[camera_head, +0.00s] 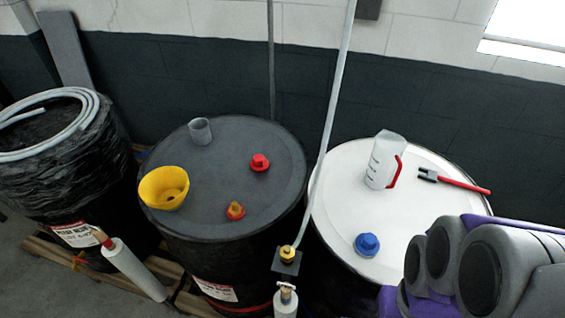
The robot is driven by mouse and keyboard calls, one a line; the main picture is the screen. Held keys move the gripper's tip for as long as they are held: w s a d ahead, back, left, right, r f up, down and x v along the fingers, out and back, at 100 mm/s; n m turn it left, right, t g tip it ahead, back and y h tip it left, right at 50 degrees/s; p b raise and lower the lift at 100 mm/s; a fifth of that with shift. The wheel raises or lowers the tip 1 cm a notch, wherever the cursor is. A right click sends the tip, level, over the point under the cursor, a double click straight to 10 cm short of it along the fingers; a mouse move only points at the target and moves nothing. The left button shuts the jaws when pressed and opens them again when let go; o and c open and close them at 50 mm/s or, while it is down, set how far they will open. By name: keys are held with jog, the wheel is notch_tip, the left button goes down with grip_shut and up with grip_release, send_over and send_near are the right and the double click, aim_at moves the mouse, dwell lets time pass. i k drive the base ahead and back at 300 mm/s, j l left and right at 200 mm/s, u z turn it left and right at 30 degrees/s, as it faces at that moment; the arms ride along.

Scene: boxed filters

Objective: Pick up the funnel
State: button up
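The yellow funnel (164,187) sits on the left part of the dark grey drum top (215,220), close to its rim. It looks like a wide bowl with a round hole showing inside, open side facing up and tilted toward me. My arm, grey and purple, shows at the lower right, over the edge of the white drum, well away from the funnel. My gripper's fingers are not visible, so nothing shows of what they do.
The dark drum also carries a grey cup (200,132), a red cap (259,162) and a red-orange cap (235,211). The white drum top (335,200) holds a measuring jug (382,162), a red-handled tool (455,181) and a blue cap (367,244). A pipe (333,110) rises between the drums.

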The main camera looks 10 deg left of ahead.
aim_at(164, 185)
jog(key=k+j+u, duration=0.1)
jog(key=u, duration=0.4)
jog(key=k+j+u, duration=0.15)
jog(key=u, duration=0.3)
jog(key=k+j+u, duration=0.2)
jog(key=u, duration=0.3)
jog(key=z, duration=0.9)
